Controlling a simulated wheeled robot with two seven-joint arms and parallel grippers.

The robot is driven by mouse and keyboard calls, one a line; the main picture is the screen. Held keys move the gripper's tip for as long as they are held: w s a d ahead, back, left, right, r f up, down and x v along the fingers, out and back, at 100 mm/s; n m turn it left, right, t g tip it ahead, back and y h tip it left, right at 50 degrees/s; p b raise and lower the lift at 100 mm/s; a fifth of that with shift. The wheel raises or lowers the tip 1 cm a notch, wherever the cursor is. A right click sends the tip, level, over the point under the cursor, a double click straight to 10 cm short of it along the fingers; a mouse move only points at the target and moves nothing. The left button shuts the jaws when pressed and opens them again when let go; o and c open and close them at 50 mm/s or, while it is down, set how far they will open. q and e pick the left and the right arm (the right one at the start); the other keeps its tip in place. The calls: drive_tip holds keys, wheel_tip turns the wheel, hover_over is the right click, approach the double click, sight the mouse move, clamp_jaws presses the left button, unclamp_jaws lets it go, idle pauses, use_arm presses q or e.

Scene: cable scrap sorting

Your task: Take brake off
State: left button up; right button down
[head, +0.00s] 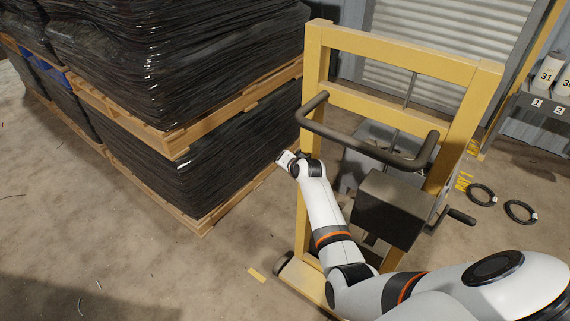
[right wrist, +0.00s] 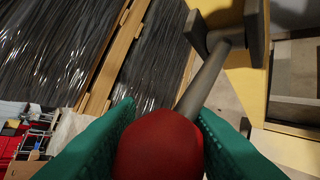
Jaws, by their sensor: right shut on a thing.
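A yellow lift frame (head: 400,105) stands in front of me, with a dark push bar (head: 365,146) across it. My right arm reaches to the left side of this frame, and its gripper (head: 287,160) is beside the left post. In the right wrist view, a red knob (right wrist: 158,145) sits between the green finger pads, which are shut on it. A grey lever rod (right wrist: 204,80) runs from the knob up to a dark bracket (right wrist: 228,36) on the yellow frame. The knob and rod cannot be made out in the head view. My left gripper is out of view.
Pallets of black-wrapped stacks (head: 175,75) stand close on the left. A dark box (head: 392,208) and a crank handle (head: 461,215) are on the frame. Black cable rings (head: 481,195) lie on the floor at right. Floor at lower left is mostly clear.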

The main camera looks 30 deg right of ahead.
drive_tip(key=shift+w+d+r, duration=0.25)
drive_tip(key=shift+d+r, duration=0.1)
drive_tip(key=shift+r, duration=0.4)
drive_tip(key=c, duration=1)
unclamp_jaws()
drive_tip(key=shift+s+a, duration=0.1)
drive_tip(key=shift+s, duration=0.05)
drive_tip(key=shift+s+f, duration=0.1)
drive_tip(key=shift+f, duration=0.15)
drive_tip(key=v, duration=1.2)
drive_tip(key=shift+f, duration=0.1)
